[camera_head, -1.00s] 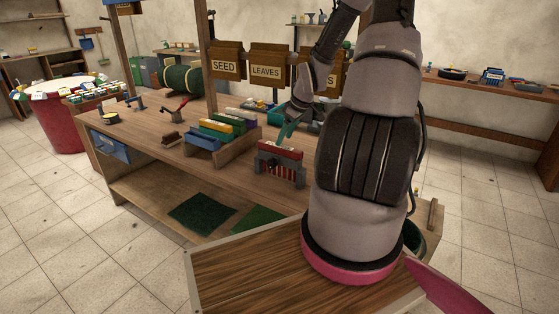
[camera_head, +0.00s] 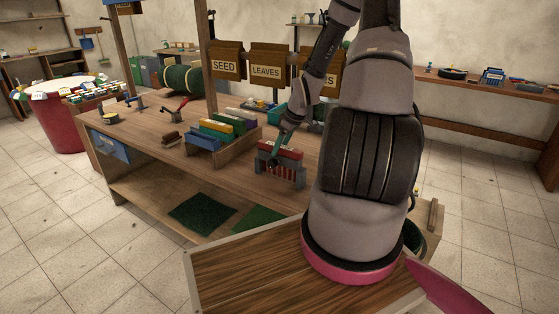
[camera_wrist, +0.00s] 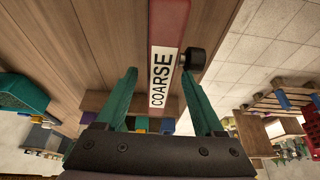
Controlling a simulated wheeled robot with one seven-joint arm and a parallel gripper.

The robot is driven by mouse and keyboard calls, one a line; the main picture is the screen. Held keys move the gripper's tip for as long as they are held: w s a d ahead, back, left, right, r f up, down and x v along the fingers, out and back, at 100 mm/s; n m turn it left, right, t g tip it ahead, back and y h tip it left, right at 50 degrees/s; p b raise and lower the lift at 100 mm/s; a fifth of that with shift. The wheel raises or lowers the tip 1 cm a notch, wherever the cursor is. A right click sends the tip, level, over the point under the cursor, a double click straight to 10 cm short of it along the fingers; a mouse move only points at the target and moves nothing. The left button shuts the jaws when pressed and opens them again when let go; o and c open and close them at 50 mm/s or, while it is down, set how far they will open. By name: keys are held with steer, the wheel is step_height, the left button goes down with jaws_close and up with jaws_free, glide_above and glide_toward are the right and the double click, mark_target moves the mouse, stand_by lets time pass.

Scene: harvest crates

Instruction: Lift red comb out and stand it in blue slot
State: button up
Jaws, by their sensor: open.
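The red comb (camera_head: 288,153) stands in a grey holder (camera_head: 299,178) near the workbench's front edge, with red teeth showing below its red top. In the wrist view its red back (camera_wrist: 168,22) carries a white label reading COARSE. My gripper (camera_wrist: 159,72) is open, with its two green fingers on either side of the label; I cannot tell whether they touch the comb. In the head view my gripper is at the comb's left part and covers some of it. A blue block (camera_head: 201,140) is at the front of the wooden rack left of the comb; no blue slot is clearly seen.
The wooden rack (camera_head: 236,153) holds several coloured blocks close to the comb's left. A dark knob (camera_wrist: 194,59) is beside the label in the wrist view.

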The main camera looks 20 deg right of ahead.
stand_by(0.3)
jaws_close()
stand_by(1.3)
